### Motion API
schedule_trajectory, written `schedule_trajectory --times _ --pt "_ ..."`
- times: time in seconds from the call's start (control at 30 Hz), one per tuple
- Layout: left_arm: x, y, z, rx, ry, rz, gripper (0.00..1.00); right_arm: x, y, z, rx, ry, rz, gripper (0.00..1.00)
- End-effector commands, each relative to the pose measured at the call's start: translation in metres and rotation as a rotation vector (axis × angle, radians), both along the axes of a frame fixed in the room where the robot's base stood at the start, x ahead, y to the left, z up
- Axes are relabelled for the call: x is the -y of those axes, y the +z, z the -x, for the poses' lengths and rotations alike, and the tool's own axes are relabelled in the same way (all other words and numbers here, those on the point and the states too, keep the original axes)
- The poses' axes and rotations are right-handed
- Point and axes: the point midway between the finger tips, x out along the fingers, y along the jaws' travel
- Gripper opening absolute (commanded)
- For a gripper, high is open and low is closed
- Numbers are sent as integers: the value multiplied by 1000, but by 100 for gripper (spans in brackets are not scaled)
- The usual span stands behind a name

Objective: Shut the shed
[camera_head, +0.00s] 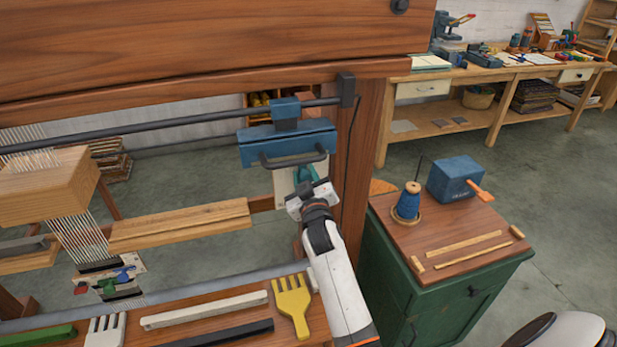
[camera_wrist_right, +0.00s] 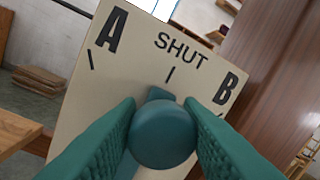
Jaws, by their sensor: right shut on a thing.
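A cream plate (camera_wrist_right: 92,88) in the right wrist view carries the marks A, SHUT and B. A teal lever with a round knob (camera_wrist_right: 163,135) stands in front of it, its stem pointing up close to the SHUT mark. My right gripper (camera_wrist_right: 162,128) is shut on the knob, one green finger on each side. In the head view my right gripper (camera_head: 307,190) is at the plate (camera_head: 317,169), below a blue housing (camera_head: 287,145) on the loom's dark bar. White threads (camera_head: 84,240) hang from a wooden block (camera_head: 45,187) at left. My left gripper is not in view.
The loom's front ledge holds a yellow comb (camera_head: 292,305), a white comb (camera_head: 105,331) and several bars. A green cabinet (camera_head: 440,285) at right bears a blue spool (camera_head: 408,203) and a blue box (camera_head: 455,179). The loom's wooden post (camera_head: 361,150) stands close beside my right gripper.

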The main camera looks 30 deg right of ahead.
Motion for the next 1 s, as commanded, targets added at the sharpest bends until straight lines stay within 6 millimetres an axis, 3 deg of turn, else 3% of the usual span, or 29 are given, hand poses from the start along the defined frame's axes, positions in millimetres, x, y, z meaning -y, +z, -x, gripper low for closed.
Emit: schedule_trajectory --times 0.37,0.4,0.5,0.83,1.0 --pt "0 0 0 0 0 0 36 2 -2 1 -9 -7 11 0" --pt "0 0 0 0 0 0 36 2 -2 1 -9 -7 11 35" --pt "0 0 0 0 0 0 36 2 -2 1 -8 -6 11 51" --pt "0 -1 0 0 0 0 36 -1 -1 2 -4 -2 8 53" --pt "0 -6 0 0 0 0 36 -8 -5 22 -5 -2 7 53"
